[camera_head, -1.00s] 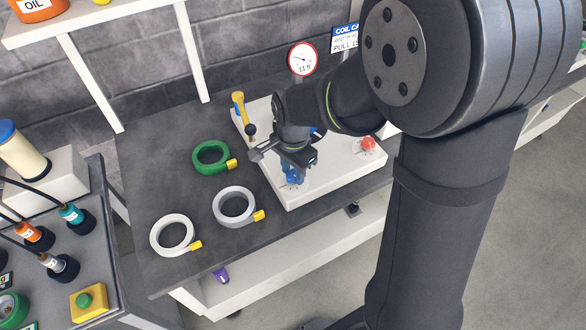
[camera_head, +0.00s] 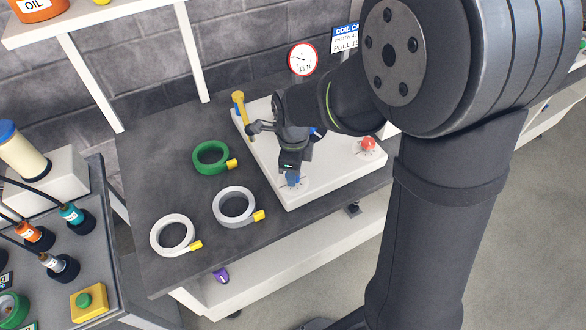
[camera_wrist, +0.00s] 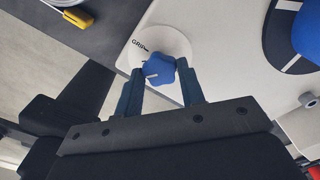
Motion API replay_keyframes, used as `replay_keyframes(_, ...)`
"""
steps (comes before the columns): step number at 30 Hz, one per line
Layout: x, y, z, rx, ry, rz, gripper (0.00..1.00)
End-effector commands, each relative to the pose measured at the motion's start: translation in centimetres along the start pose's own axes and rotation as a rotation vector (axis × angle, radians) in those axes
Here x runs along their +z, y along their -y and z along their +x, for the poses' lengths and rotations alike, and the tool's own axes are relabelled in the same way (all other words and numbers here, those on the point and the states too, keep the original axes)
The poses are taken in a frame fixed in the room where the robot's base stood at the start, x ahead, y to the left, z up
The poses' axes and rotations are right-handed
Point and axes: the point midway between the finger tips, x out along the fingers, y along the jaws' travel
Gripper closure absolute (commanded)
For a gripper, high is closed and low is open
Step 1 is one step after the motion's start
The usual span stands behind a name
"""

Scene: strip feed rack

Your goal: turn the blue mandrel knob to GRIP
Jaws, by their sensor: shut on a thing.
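The blue mandrel knob (camera_wrist: 159,70) sits on a round white dial (camera_wrist: 170,42) on the white plate. The word GRIP shows at the dial's upper left in the wrist view. My gripper (camera_wrist: 160,84) is shut on the knob, one finger on each side. In the head view the knob (camera_head: 291,181) shows low under my gripper (camera_head: 291,172), partly hidden by it.
A red knob (camera_head: 368,144) stands on the white plate (camera_head: 330,180) at right. A yellow-handled lever (camera_head: 239,102) is at the back left. Green (camera_head: 210,158), grey (camera_head: 233,206) and white (camera_head: 172,235) coils lie on the dark bench (camera_head: 150,195) at left.

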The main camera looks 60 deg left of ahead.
Motion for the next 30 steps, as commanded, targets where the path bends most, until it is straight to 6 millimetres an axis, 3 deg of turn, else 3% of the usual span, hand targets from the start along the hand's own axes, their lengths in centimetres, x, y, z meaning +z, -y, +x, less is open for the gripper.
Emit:
replay_keyframes(18, -0.02, 0.03, -0.02, -0.001, 0.000, 0.575, 0.87)
replay_keyframes(30, -0.05, 0.04, -0.02, 0.001, 0.001, 0.839, 0.87)
